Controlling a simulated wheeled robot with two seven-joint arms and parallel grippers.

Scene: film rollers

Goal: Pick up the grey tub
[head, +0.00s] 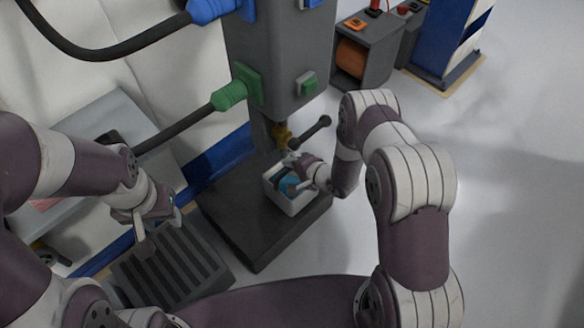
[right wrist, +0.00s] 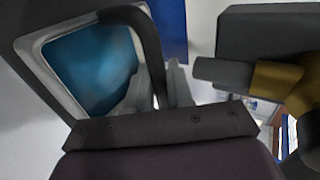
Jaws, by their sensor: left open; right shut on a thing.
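The grey tub (head: 295,203) is a small light box with blue contents, on the dark base plate at the foot of the grey column. My right gripper (head: 294,184) is at the tub's top. In the right wrist view the tub (right wrist: 38,44) shows its pale rim, blue inside and a dark curved handle (right wrist: 150,45). My right gripper (right wrist: 158,88) is shut on that handle. I cannot tell whether the tub touches the plate. My left gripper (head: 158,222) is open and empty above a dark slatted box, well left of the tub.
The grey column (head: 280,60) carries a green connector (head: 240,88) and a brass tap with a dark lever (head: 310,132) just above the tub. The dark slatted box (head: 175,268) stands at front left. Open floor (head: 500,200) lies to the right.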

